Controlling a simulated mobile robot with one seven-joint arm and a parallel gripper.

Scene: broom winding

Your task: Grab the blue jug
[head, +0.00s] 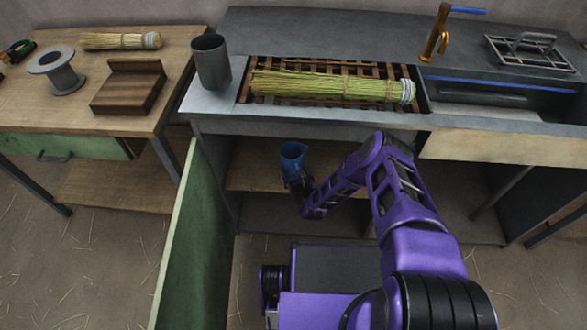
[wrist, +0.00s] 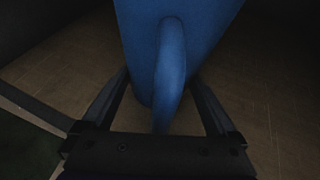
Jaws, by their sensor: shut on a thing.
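The blue jug (head: 292,154) is upright inside the open cabinet under the counter in the head view, at or just above the wooden shelf; I cannot tell whether it touches it. My gripper (head: 294,174) reaches in from the front right, at the jug's lower part. In the wrist view the jug (wrist: 195,35) fills the upper middle, with its handle (wrist: 169,70) facing the camera. The fingers of my gripper (wrist: 163,98) lie on both sides of the jug and are shut on it. The fingertips are partly hidden by the jug.
The open green cabinet door (head: 185,240) stands left of my arm. The cabinet shelf (head: 255,165) has bare room around the jug. Above, the counter holds a grey cylinder (head: 210,62) and a straw bundle (head: 325,86) on a slatted rack. A wooden table (head: 60,110) stands at the left.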

